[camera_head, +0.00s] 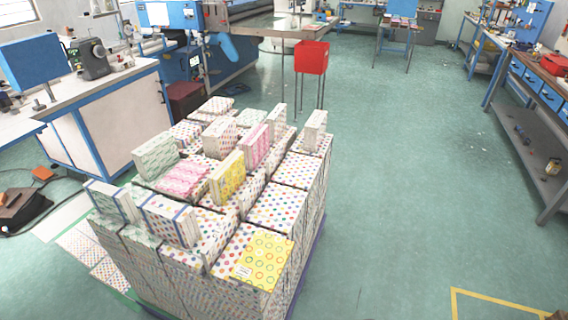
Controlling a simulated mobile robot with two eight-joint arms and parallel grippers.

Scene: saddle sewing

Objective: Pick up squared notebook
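A large block of stacked notebooks (280,207) with dotted, patterned covers stands on the floor at centre left. A yellow notebook with ring patterns (262,260) lies flat on its near right corner. Other bundles stand upright on top: a yellow one (228,178), a pink one (257,147), a white one with blue edges (170,220) and a pale green one (155,157). A pink patterned pack (183,178) lies flat among them. I cannot tell which is the squared notebook. Neither of my grippers is in view.
A white-topped workbench with blue frame (112,100) stands at the left, close to the stack. A red bin on legs (312,58) stands behind it. Blue benches with shelves (525,110) line the right. The green floor (420,200) right of the stack is clear.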

